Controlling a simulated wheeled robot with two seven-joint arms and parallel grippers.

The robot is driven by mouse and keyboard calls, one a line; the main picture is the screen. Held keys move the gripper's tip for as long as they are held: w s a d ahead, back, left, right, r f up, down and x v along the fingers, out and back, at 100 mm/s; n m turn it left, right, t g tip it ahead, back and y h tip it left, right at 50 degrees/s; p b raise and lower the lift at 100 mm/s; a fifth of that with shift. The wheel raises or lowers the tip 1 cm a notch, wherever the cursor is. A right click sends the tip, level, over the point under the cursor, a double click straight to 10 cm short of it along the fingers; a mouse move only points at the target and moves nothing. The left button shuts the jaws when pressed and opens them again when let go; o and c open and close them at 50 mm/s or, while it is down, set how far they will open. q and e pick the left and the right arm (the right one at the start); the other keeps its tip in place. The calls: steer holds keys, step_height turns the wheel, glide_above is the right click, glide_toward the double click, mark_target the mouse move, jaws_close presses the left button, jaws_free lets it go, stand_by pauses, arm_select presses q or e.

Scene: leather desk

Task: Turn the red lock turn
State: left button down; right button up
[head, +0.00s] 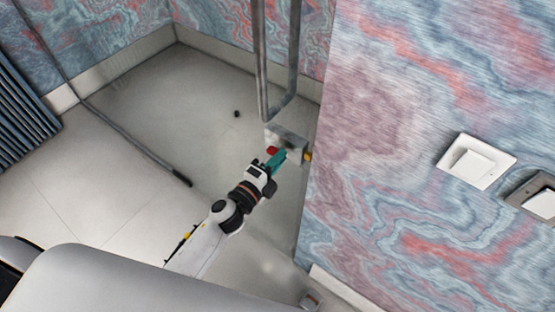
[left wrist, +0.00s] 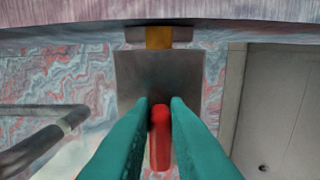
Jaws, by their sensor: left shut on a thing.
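The red lock turn (left wrist: 160,140) is a small rounded red piece on a grey metal plate (left wrist: 130,75). In the left wrist view it stands between the two teal fingers of my left gripper (left wrist: 160,106), which is shut on it. In the head view the red turn (head: 271,150) shows as a small red patch beside the teal fingertips of my left gripper (head: 279,158), at the grey lock box (head: 288,138). The fingers hide part of it there. My right gripper is not in view.
A bent metal bar (head: 262,70) rises just behind the lock. A marbled wall (head: 400,150) with white switches (head: 477,161) stands close on the right. A dark rod (head: 135,142) lies to the left over open tiled floor (head: 195,110).

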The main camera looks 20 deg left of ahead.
arm_select(q)
steer(key=shift+f, duration=0.1)
steer(key=c, duration=1.4)
jaws_free()
steer(key=b+v, duration=0.3)
steer(key=v, duration=0.9)
